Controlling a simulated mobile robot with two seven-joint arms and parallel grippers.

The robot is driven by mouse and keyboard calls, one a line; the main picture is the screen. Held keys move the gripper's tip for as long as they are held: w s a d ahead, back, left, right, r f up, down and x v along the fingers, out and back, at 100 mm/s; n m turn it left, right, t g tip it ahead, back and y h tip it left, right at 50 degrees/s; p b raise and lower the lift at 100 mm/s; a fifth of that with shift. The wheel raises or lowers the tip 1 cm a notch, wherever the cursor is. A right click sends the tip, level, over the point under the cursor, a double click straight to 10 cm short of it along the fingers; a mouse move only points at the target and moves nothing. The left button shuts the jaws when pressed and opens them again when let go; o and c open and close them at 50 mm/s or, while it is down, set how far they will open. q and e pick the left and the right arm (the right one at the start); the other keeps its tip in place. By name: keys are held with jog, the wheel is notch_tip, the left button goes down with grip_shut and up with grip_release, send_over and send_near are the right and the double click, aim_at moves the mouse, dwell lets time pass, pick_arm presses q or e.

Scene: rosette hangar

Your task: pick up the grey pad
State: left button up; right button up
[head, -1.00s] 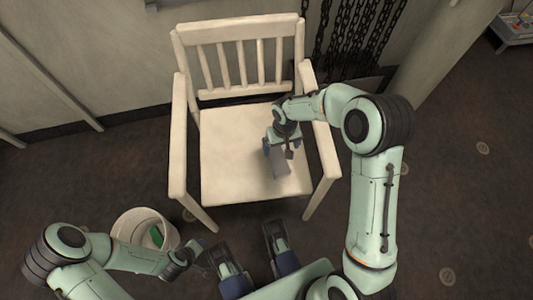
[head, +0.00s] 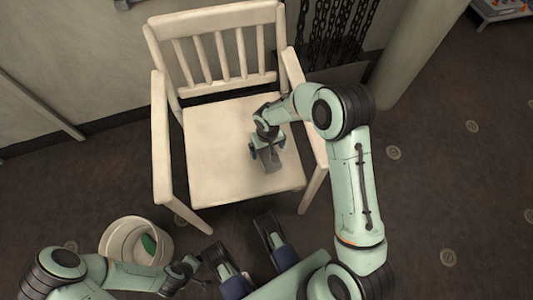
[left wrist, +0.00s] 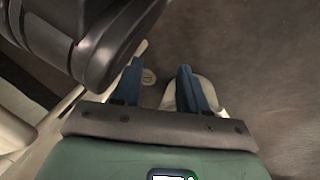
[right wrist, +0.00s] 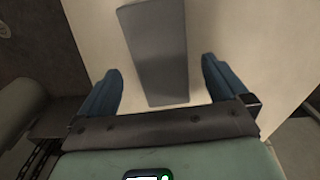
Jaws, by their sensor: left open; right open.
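The grey pad (head: 272,166) lies on the seat of the cream wooden chair (head: 215,165), toward the seat's right front. My right gripper (head: 267,155) is over the pad, fingers pointing down, and partly hides it. In the right wrist view the pad (right wrist: 155,55) is a flat grey slab, its near end showing between the open blue fingers (right wrist: 162,68), with a gap on each side. I cannot tell how far the fingertips are above the seat. My left gripper (left wrist: 158,80) is open and empty, low at the left, away from the chair.
A white bin (head: 122,238) with a green thing (head: 149,243) inside stands on the floor at front left. The chair's armrests (head: 302,100) and slatted back (head: 215,50) rise around the seat. Chains (head: 335,30) hang on the wall behind. Floor to the right is open.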

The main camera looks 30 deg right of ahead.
aim_at(267, 152)
notch_tip(267, 152, down, 3)
jog(key=shift+a+f+b, duration=0.1)
jog(key=shift+f+b, duration=0.1)
jog(key=shift+b, duration=0.25)
jog(key=shift+r, duration=0.1)
jog(key=c, duration=1)
pick_arm(q)
jog(key=shift+s+a+f+g, duration=0.1)
jog(key=shift+s+f+g, duration=0.1)
jog(key=shift+s+f, duration=0.35)
jog(key=shift+s+a+f+g, duration=0.1)
jog(key=shift+s+f+g, duration=0.15)
jog(key=shift+s, duration=0.35)
pick_arm(e)
jog(key=shift+c, duration=0.2)
